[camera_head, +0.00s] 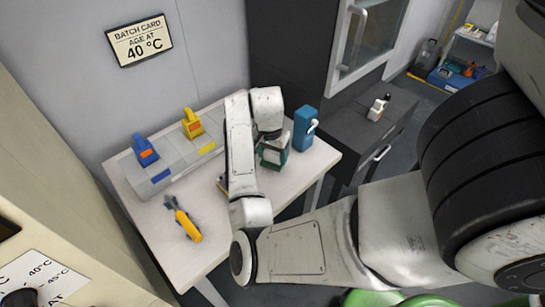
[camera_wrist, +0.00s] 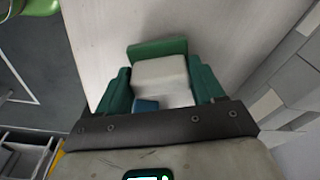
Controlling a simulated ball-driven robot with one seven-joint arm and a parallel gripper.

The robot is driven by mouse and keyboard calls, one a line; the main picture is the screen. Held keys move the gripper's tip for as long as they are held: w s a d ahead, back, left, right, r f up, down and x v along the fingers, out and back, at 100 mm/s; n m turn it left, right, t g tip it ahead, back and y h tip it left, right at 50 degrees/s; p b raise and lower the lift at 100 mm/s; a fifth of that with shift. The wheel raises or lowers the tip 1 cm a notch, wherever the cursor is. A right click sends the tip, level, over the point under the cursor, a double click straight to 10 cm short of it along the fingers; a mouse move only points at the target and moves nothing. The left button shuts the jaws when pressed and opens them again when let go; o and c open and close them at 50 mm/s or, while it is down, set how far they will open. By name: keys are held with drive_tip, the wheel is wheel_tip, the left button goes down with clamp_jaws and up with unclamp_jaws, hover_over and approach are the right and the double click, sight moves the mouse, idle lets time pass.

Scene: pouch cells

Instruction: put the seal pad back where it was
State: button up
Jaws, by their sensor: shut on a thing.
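My gripper (camera_head: 272,152) is over the right part of the white bench (camera_head: 222,244), and its green fingers also show in the wrist view (camera_wrist: 160,88). It is shut on a whitish block (camera_wrist: 160,72), which appears to be the seal pad. A green piece lies behind the block and a small blue part (camera_wrist: 146,105) in front of it. I cannot tell whether the block touches the bench. In the head view my arm hides part of the bench and most of the held block.
A grey fixture (camera_head: 178,168) with a blue clamp (camera_head: 145,150) and a yellow clamp (camera_head: 192,123) runs along the wall. A yellow-handled tool (camera_head: 187,224) lies at the front left. A blue dispenser (camera_head: 304,128) stands right of my gripper. The bench's front middle looks clear.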

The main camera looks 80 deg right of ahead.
drive_tip(key=shift+f, duration=0.95)
drive_tip(key=o, duration=1)
wheel_tip(320, 180, up, 12)
drive_tip(key=a, duration=0.2)
drive_tip(key=n+h, duration=0.3)
drive_tip(key=n, duration=0.6)
approach(272, 164)
drive_tip(key=a+f+n, duration=0.1)
drive_tip(key=a, duration=0.1)
drive_tip(key=a+f+n+t, duration=0.1)
drive_tip(key=a, duration=0.2)
drive_tip(key=a+f+n, duration=0.1)
drive_tip(key=a+n, duration=0.1)
drive_tip(key=shift+w+a+f+y, duration=0.1)
drive_tip(key=shift+a+f+y, duration=0.1)
drive_tip(key=shift+a+y, duration=0.1)
drive_tip(key=s+a+f+n+y, duration=0.1)
drive_tip(key=s+a+f+n, duration=0.2)
drive_tip(key=a, duration=0.5)
drive_tip(key=s+a+f+n+y, duration=0.2)
drive_tip(key=s+a+f+n, duration=0.1)
drive_tip(key=a, duration=0.5)
drive_tip(key=shift+s+f+y, duration=0.25)
drive_tip(key=shift+y, duration=0.05)
